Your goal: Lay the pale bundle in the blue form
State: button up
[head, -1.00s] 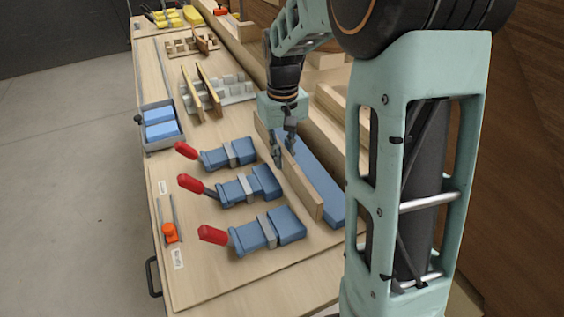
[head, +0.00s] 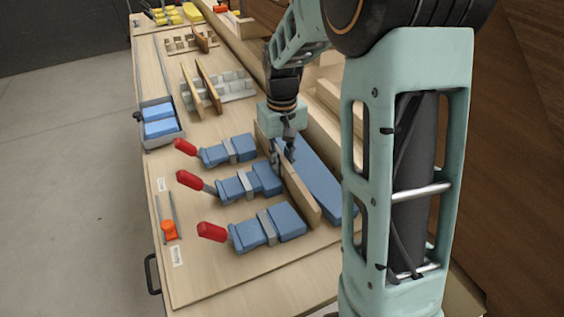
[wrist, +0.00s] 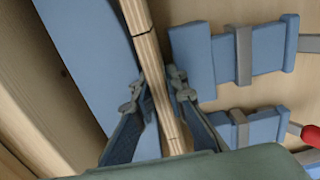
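The pale bundle (head: 298,191) is a long, thin, layered wooden strip with dark bands, standing on edge. My gripper (head: 281,155) is shut on it near its far part, with one finger on each side; the wrist view shows the bundle (wrist: 152,75) between the fingertips (wrist: 155,88). The blue form (head: 315,178) is a long blue block just right of the bundle. In the wrist view the form (wrist: 92,40) is left of the bundle. Blue clamp blocks stand on the other side. I cannot tell whether the bundle's lower edge touches the board.
Several blue clamps with red handles, such as the nearest clamp (head: 268,228), line the bundle's left side with a narrow gap. A grey tray (head: 163,143) holds blue blocks at the left edge. Slotted racks (head: 232,86) with wooden strips stand farther back.

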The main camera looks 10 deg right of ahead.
aim_at(282, 157)
jog(key=o, duration=0.3)
jog(key=shift+o, duration=0.2)
notch_tip(282, 157, up, 13)
jog(key=shift+r+p, duration=0.15)
jog(key=shift+p, duration=0.15)
